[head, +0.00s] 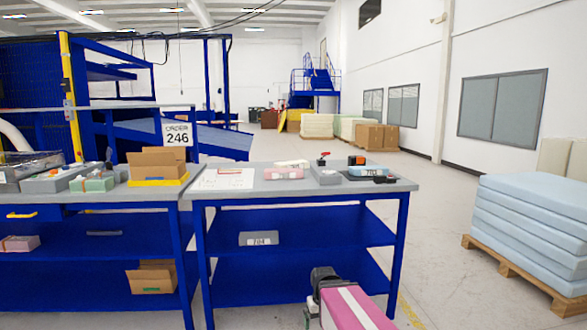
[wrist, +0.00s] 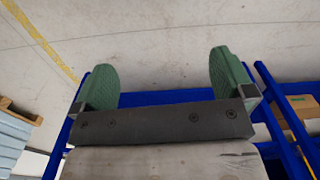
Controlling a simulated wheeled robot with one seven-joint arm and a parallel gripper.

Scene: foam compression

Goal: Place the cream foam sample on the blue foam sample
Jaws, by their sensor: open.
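The cream foam sample (head: 291,164) looks like a small pale block lying toward the back of the right workbench's top, behind a pink block. The blue foam sample (head: 366,171) looks like a flat light-blue piece with a label, lying near the right end of the same top, the two apart. My gripper (wrist: 164,82) is open and empty in the wrist view, its two green finger pads wide apart. Bare floor and blue bench frame show beyond the pads; neither sample is in that view. In the head view the fingers cannot be made out.
The workbench (head: 310,191) also carries a pink block (head: 283,174), a grey block (head: 326,176) with a red-topped item, an orange-and-black item (head: 356,160), and a paper sheet (head: 226,179). A cluttered bench adjoins at left. A foam pallet (head: 525,273) stands right, with open floor between.

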